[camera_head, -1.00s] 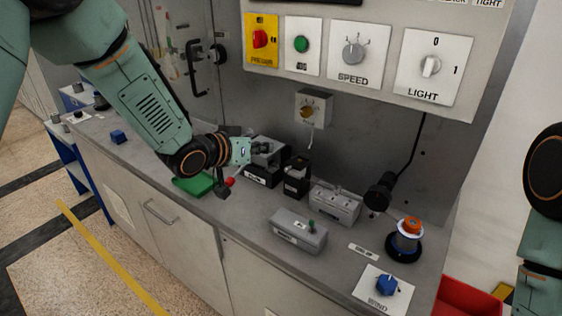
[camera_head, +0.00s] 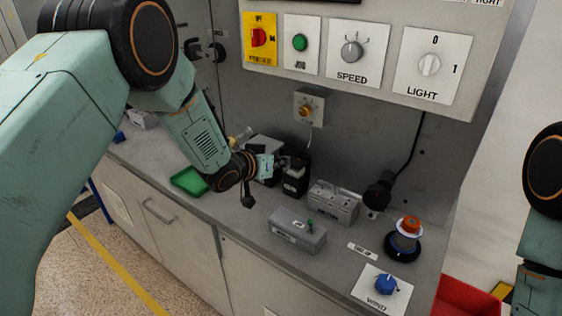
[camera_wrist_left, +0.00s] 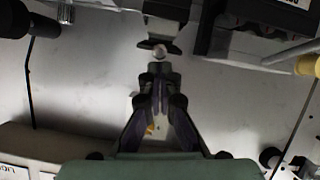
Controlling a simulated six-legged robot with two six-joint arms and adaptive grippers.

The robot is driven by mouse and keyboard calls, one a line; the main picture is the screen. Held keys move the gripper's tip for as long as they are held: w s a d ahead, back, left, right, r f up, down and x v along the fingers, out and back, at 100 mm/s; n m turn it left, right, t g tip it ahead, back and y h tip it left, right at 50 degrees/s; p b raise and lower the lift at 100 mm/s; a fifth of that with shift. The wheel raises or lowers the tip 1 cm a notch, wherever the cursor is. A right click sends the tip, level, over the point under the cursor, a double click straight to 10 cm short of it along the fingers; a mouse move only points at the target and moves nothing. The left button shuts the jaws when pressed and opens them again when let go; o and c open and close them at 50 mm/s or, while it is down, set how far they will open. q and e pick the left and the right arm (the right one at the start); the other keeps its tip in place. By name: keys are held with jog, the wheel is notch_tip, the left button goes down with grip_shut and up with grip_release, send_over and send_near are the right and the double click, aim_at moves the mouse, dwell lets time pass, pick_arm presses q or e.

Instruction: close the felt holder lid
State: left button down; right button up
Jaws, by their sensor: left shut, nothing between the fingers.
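My left gripper (camera_head: 283,165) is at the small boxes in the middle of the bench; its fingers also show in the wrist view (camera_wrist_left: 158,78). They are closed together with nothing between them. A black box (camera_head: 296,180) stands just beside the fingertips, and a grey-and-black box (camera_head: 264,146) is partly hidden behind my wrist. In the wrist view a dark part with a pale round end (camera_wrist_left: 159,52) lies just ahead of the fingertips; I cannot tell whether they touch. The labels are too small to read, so I cannot tell which box is the felt holder or how its lid stands.
A grey box (camera_head: 334,203) and a grey box with a green knob (camera_head: 297,232) stand to the right. A green tray (camera_head: 187,181) lies to the left. An orange-topped spool (camera_head: 405,238) and a blue knob (camera_head: 386,285) are at the right. The front bench strip is mostly clear.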

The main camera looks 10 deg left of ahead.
pick_arm(q)
jog(key=shift+r, duration=0.1)
jog(key=f, duration=0.1)
jog(key=s+f, duration=0.1)
jog(key=shift+a+f+b, duration=0.25)
jog(key=shift+f+b, duration=0.05)
